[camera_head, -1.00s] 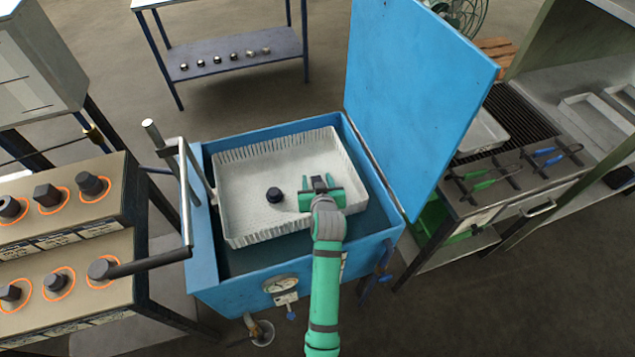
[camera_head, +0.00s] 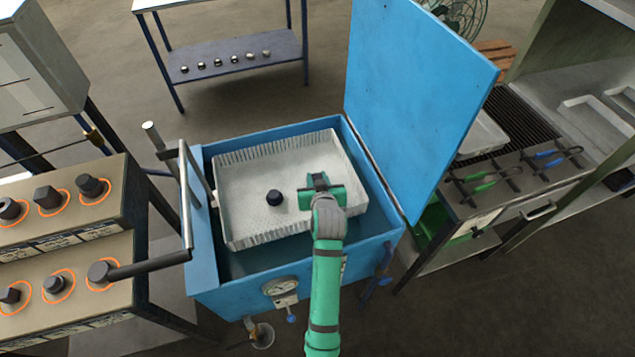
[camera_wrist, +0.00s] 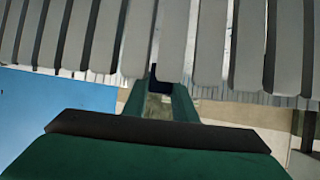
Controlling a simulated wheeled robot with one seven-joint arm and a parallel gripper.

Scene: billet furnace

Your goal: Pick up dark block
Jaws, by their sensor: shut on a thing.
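A white wire-walled tray (camera_head: 240,225) sits inside the open blue tank (camera_head: 205,262). My gripper (camera_head: 320,182) is over the right part of the tray, with its jaws drawn in. In the wrist view my gripper (camera_wrist: 158,92) has its two green fingers on either side of a small dark block (camera_wrist: 154,78), and it is shut on this block. Most of the block is hidden by the fingers. I cannot tell whether it touches the tray floor. Another dark round block (camera_head: 274,198) stands in the tray, to the left of my gripper and apart from it.
The blue lid (camera_head: 415,100) stands open at the tank's right. A long handle (camera_head: 186,200) rises at its left side. A bench with dark pieces in orange rings (camera_head: 60,240) is at left. Tongs lie on the right-hand bench (camera_head: 520,175). Several small pieces rest on the back shelf (camera_head: 250,45).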

